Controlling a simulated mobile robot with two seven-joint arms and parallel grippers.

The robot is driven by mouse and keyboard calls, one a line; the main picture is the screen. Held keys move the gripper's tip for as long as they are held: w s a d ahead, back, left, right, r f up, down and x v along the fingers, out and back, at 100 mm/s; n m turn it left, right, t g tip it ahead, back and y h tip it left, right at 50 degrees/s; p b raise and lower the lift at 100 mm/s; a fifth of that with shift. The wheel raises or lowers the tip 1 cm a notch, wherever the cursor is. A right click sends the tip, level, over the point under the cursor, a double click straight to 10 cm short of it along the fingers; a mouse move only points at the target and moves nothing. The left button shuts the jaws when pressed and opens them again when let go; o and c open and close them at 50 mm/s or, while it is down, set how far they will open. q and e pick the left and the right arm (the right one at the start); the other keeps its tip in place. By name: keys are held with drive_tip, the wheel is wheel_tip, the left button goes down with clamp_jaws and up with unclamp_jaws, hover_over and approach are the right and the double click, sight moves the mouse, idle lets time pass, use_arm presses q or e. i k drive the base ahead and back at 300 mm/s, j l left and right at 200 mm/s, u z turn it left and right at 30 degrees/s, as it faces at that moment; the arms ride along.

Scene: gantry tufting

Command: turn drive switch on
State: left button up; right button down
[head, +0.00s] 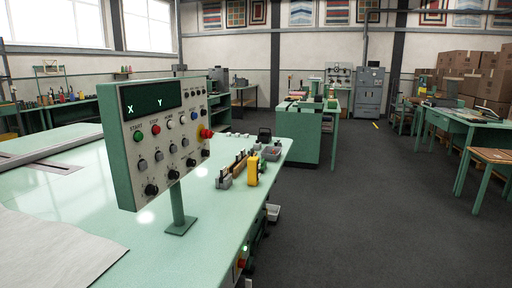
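A control panel (163,135) stands on a post on the pale green table, its face turned toward me. The labels are too small to tell which one is the drive switch. Neither of my grippers is in view.
The green table (110,210) carries a grey sheet (50,250) at front left and a yellow tool (253,171) near its right edge. A lit green lamp (244,248) shows low on the table's side. The dark floor (370,210) on the right is clear.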

sight(204, 153)
drive_tip(key=i+l+z, duration=0.35)
drive_tip(key=i, duration=0.35)
drive_tip(key=i+z, duration=0.35)
drive_tip(key=i, duration=0.35)
drive_tip(key=i+u, duration=0.45)
drive_tip(key=i+l+u, duration=0.25)
drive_tip(key=i+u, duration=0.2)
drive_tip(key=i+l+u, duration=0.4)
drive_tip(key=k+j, duration=0.1)
